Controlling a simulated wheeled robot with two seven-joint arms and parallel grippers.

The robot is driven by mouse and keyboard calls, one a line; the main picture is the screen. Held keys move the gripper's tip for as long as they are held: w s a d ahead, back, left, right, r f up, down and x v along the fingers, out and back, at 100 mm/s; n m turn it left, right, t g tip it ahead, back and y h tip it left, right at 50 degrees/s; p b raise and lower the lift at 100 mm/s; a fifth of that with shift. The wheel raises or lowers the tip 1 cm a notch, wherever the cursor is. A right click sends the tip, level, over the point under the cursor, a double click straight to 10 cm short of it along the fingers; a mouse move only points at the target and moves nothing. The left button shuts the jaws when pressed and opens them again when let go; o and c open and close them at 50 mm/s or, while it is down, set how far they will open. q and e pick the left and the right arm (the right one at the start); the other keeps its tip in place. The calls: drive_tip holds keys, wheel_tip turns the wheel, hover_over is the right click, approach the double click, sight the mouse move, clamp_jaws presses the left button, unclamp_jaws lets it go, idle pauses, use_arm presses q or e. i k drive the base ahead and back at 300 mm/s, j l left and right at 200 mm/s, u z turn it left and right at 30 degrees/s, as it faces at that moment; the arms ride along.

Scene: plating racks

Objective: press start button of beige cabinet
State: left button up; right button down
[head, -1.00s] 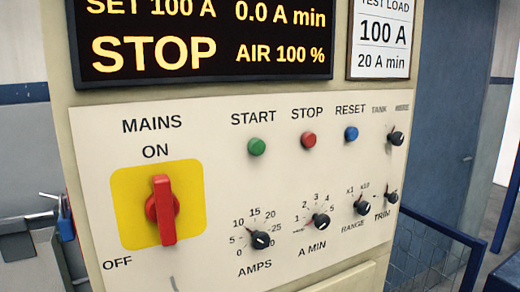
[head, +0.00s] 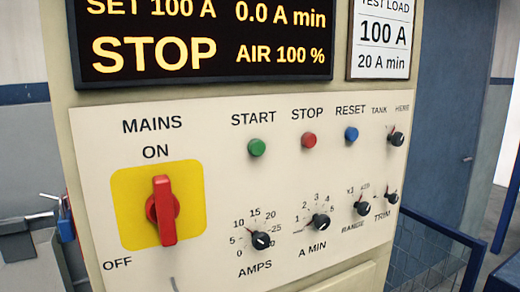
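The beige cabinet (head: 62,80) fills most of the head view. Its pale control panel (head: 110,112) faces me. The green START button (head: 256,147) sits under the word START, left of the red STOP button (head: 309,139) and the blue RESET button (head: 351,134). The display (head: 200,50) above reads SET 100 A, 0.0 A min, STOP and AIR 100 %. The red mains switch (head: 162,210) on its yellow plate stands upright, pointing to ON. Neither gripper shows in the view, and nothing touches the START button.
Black knobs for amps (head: 261,240), A min (head: 320,221), range (head: 361,208), trim (head: 391,197) and tank (head: 396,138) sit on the panel. A TEST LOAD card (head: 382,40) hangs at the upper right. A blue railing (head: 440,232) stands right of the cabinet. The space before the buttons looks clear.

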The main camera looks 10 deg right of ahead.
sight(256, 147)
drive_tip(key=k+j, duration=0.2)
drive_tip(key=j, duration=0.15)
drive_tip(key=k+j, duration=0.2)
drive_tip(key=j, duration=0.2)
drive_tip(key=k+j, duration=0.2)
drive_tip(key=j, duration=0.15)
drive_tip(key=k+j, duration=0.2)
drive_tip(key=j, duration=0.15)
drive_tip(key=k+j, duration=0.2)
drive_tip(key=j, duration=0.2)
